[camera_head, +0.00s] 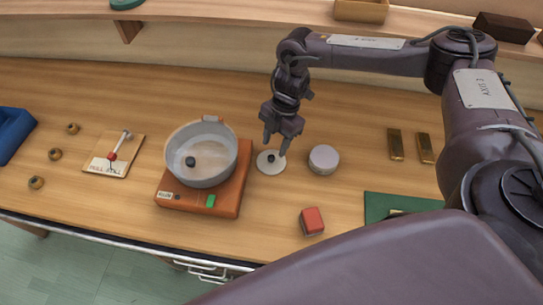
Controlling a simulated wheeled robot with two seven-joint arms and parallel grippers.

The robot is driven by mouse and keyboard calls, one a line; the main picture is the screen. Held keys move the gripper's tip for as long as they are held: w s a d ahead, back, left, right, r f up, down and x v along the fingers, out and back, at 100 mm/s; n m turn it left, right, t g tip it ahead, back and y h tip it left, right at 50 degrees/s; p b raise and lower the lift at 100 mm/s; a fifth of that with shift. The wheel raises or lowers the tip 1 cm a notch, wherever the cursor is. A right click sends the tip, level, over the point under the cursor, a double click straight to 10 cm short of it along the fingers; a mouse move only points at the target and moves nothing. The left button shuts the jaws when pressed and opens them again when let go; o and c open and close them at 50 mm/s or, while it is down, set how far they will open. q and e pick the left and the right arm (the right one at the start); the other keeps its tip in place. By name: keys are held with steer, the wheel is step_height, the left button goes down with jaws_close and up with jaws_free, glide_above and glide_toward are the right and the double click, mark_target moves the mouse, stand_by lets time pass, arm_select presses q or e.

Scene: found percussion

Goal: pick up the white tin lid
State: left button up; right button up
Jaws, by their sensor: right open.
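The white tin lid (265,167) is a flat pale disc with a small dark knob, lying on the wooden worktop between the pan and a round pale tin (324,159). My right gripper (275,149) points down just above the lid, its two fingers apart around or just above the knob. The fingers partly cover the lid's far side. I cannot tell whether they touch it. My left gripper is out of view.
A grey pan (205,177) with a dark round piece in it sits on an orange-brown burner (230,203) left of the lid. A red block (312,221), brass blocks (396,144) and a green mat (377,207) lie to the right. A small lever board (111,155) stands left.

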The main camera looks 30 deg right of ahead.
mark_target(271, 157)
steer(key=p+x, duration=0.2)
steer(key=x, duration=0.2)
steer(key=shift+w+f, duration=0.1)
steer(key=shift+f, duration=0.35)
steer(key=c, duration=0.4)
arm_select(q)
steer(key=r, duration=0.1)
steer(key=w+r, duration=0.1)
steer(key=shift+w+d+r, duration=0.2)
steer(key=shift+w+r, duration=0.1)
arm_select(e)
jaws_close()
